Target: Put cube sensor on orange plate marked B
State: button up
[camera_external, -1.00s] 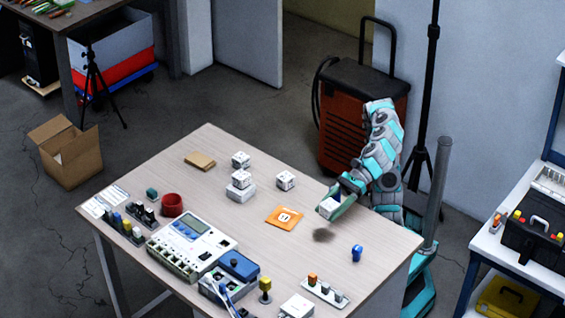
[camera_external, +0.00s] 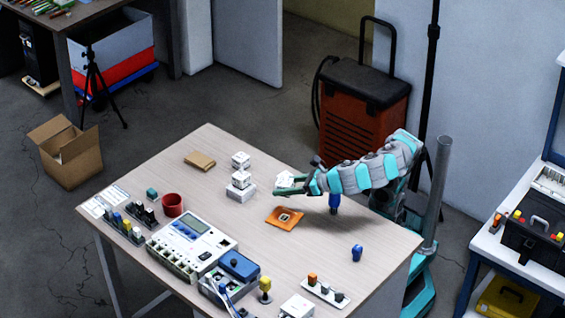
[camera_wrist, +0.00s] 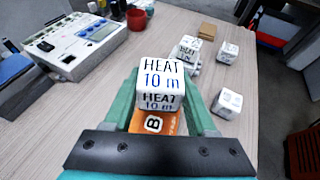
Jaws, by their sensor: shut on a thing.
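My gripper (camera_wrist: 160,98) is shut on a white cube sensor (camera_wrist: 161,76) lettered "HEAT 10 m". In the external view my gripper (camera_external: 288,189) is stretched out to the left above the table, behind the orange plate (camera_external: 278,222). A white cube shape shows at its fingers there, but I cannot tell whether it is the held cube or a loose one behind.
White cubes stand stacked (camera_external: 240,178) at the back; a loose cube (camera_wrist: 228,104) sits right of my gripper in the wrist view. A red cup (camera_external: 172,205) and a white instrument (camera_external: 190,243) are at left. A blue peg (camera_external: 357,253) stands on the clear front right.

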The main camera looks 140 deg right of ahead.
aim_at(284, 217)
notch_tip(284, 217, down, 10)
jog(key=shift+r+b, duration=0.1)
jog(key=shift+b, duration=0.95)
jog(key=o, duration=1.4)
jog(key=shift+a+r, duration=0.1)
jog(key=shift+a, duration=0.15)
jog(key=p+v, duration=0.1)
jog(key=v, duration=1)
jog(key=shift+s+a, duration=0.15)
jog(key=shift+s, duration=0.05)
